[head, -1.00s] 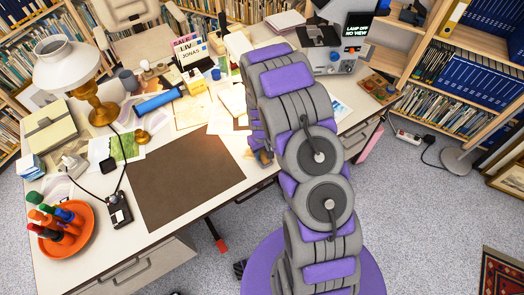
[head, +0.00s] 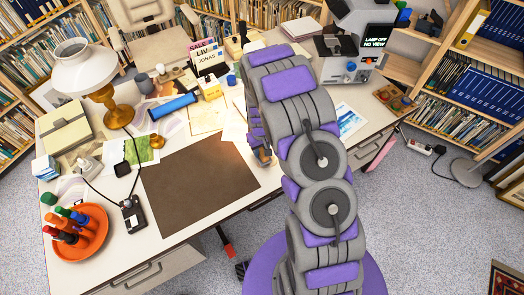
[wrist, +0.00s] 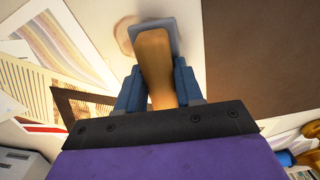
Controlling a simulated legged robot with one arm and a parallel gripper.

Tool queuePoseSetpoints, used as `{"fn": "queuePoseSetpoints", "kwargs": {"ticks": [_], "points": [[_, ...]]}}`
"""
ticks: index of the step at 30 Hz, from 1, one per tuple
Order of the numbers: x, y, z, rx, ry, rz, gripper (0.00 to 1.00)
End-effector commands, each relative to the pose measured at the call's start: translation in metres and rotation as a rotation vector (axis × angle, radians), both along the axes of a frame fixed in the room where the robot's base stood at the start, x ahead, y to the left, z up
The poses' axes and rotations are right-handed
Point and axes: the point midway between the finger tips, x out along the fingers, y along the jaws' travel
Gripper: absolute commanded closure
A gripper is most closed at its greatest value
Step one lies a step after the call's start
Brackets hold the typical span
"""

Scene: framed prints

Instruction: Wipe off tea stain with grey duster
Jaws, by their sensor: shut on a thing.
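The duster (wrist: 157,50) has a tan wooden handle and a grey head, seen in the wrist view. My gripper (wrist: 158,88) is shut on its handle, with blue fingers on both sides. The grey head is over the pale desk top; I cannot tell whether it touches. A brown tea stain (wrist: 122,36) shows just left of the head, partly covered by it.
A brown desk mat (head: 198,190) lies left of my gripper. Papers (head: 207,118) lie behind it. A lamp (head: 118,112), a blue roll (head: 173,107), an orange tray of bottles (head: 92,245) and a microscope (head: 337,45) stand around the desk.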

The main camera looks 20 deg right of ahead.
Motion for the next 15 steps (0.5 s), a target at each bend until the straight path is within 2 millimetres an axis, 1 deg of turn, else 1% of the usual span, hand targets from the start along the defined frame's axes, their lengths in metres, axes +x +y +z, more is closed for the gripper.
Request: {"fn": "queuePoseSetpoints", "kwargs": {"ticks": [1, 15], "points": [[0.001, 0.001, 0.006, -0.001, -0.001, 0.001, 0.88], [0.004, 0.003, 0.048, 0.0, -0.002, 0.001, 0.88]]}}
